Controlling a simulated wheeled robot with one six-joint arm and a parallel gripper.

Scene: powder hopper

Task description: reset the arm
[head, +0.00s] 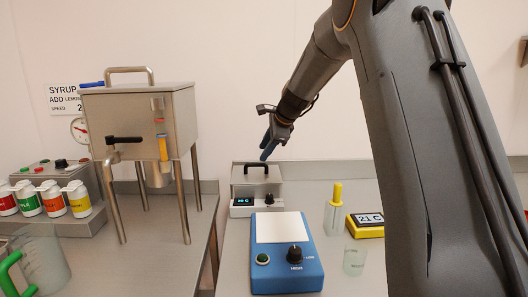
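My gripper (268,147) has blue fingers and hangs at the end of my dark arm in the middle of the head view. It points down just above the black handle of a small steel box with a display (256,190). It looks apart from the handle, though the depth between them is hard to judge. The fingers overlap from this side, so any gap between them is hidden. No held object shows.
A steel hopper on legs (140,120) stands on the left bench, with several colored-label bottles (53,198) and a green-handled jug (38,262). The right bench holds a blue scale (287,255), a yellow-topped bottle (334,213), a beaker (355,258) and a yellow thermometer (366,224). A gap separates the benches.

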